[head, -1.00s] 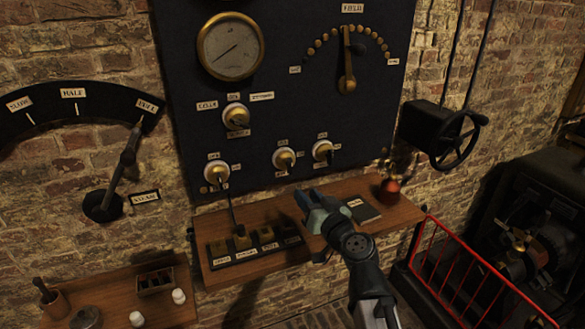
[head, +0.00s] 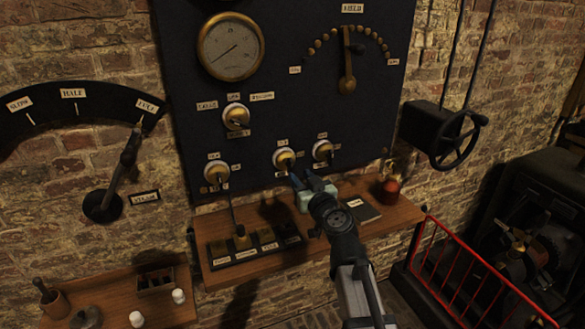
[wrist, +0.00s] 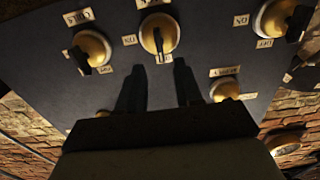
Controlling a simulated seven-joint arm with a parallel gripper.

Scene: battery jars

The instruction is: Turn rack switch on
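Three brass rotary switches with dark levers sit in a row low on the dark panel: left (head: 216,172), middle (head: 284,159) and right (head: 323,151). A fourth switch (head: 236,116) sits above them. Their small labels are too blurred to tell which is the rack switch. My gripper (head: 305,180) is just below the middle switch in the head view. In the wrist view its two dark fingers (wrist: 159,88) are apart and empty. The middle switch (wrist: 159,35) shows between and beyond the fingertips, with its lever visible. I see no contact with it.
A wooden shelf (head: 405,215) with a row of labelled key blocks (head: 262,244) lies below the panel. A red bottle (head: 391,187) stands at its right. A handwheel (head: 460,140) sticks out right of the panel. A red railing (head: 470,265) stands lower right.

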